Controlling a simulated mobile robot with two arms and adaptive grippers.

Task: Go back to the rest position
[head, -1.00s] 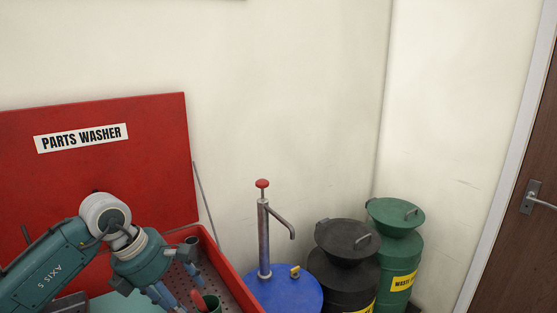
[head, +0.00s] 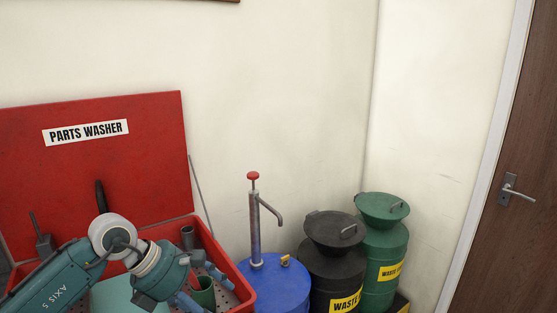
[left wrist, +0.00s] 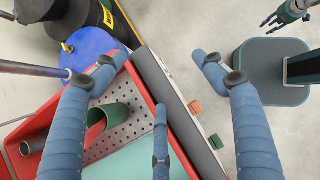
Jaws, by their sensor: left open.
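My left gripper (head: 213,290) is over the front right part of the red parts washer (head: 222,262). In the left wrist view my left gripper (left wrist: 155,78) has its blue fingers spread wide, with nothing between them. Below the fingers are the washer's perforated tray and a green cup (left wrist: 107,122), which also shows beside the fingers in the head view (head: 205,295). A small reddish part shows by the cup, but I cannot tell what it is. A teal hand, apparently my right gripper (left wrist: 283,14), shows small at the wrist view's top right; its opening is unclear.
A blue drum (head: 278,290) with a hand pump (head: 254,220) stands right of the washer. A black waste can (head: 330,268) and a green one (head: 384,250) follow, then a brown door (head: 520,220).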

